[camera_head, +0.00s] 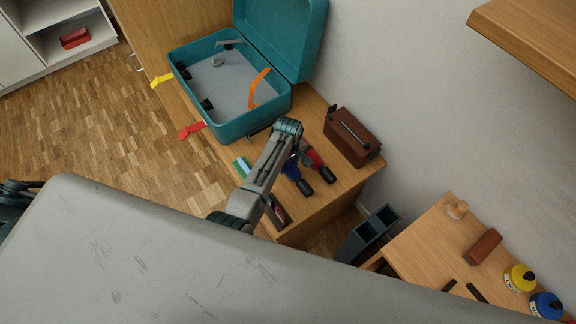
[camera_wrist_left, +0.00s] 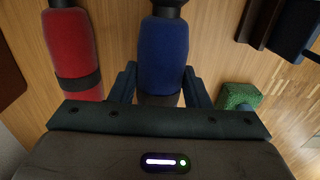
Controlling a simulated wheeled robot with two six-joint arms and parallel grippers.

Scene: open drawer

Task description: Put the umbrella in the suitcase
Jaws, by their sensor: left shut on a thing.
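A blue folded umbrella (camera_head: 291,171) with a black handle lies on the wooden top below the suitcase, partly hidden by my arm. In the left wrist view the umbrella (camera_wrist_left: 164,52) lies between the two fingers of my left gripper (camera_wrist_left: 160,86), which is shut on it. In the head view my left gripper (camera_head: 289,160) is largely hidden by my own arm. The teal suitcase (camera_head: 255,122) stands open with its lid up at the back. Its grey inside holds small dark fittings. Yellow, red and orange straps hang or stand at it. My right gripper is not in view.
A red umbrella-like item (camera_head: 314,157) lies close beside the blue one. A brown box (camera_head: 352,138) stands to the right. The suitcase lid stands near the wall.

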